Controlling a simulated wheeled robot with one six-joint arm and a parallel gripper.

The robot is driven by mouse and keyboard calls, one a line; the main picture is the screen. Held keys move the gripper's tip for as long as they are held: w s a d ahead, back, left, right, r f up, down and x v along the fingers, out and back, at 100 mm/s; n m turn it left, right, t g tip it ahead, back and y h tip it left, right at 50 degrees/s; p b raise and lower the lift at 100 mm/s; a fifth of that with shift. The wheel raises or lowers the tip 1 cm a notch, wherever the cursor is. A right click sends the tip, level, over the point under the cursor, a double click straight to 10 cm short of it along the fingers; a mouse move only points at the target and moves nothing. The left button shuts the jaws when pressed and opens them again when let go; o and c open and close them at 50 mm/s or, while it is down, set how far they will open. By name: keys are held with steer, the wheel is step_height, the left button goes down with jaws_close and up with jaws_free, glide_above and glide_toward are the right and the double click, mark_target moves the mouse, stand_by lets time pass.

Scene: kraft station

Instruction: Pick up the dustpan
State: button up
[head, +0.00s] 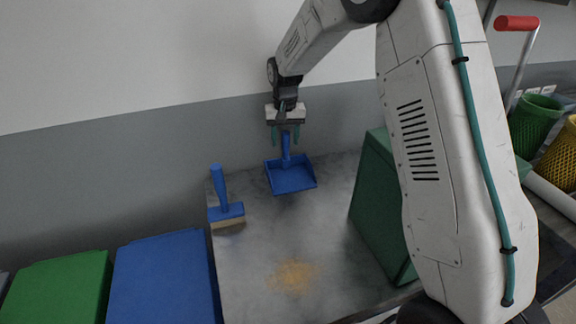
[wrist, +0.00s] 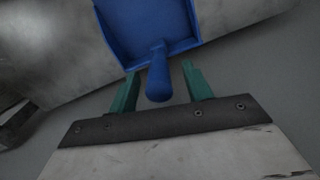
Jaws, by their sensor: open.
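The blue dustpan (head: 292,178) lies on the grey tabletop near the wall, its handle pointing up toward my gripper. It also shows in the wrist view (wrist: 146,30), with its handle (wrist: 159,80) between the two green fingers. My gripper (head: 286,137) is open, with its fingers on either side of the handle. In the wrist view my gripper (wrist: 158,88) shows a gap between each finger and the handle. I cannot tell the exact height of the fingers relative to the handle.
A blue hand brush (head: 226,209) stands left of the dustpan. A pile of tan crumbs (head: 293,277) lies on the tabletop (head: 250,255). A green box (head: 380,205) stands to the right. Green (head: 60,290) and blue (head: 165,280) bins are at the left. The wall is close behind.

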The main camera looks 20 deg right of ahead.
mark_target(290, 160)
steer(key=shift+f, duration=1.35)
jaws_close()
steer(key=shift+r, duration=0.15)
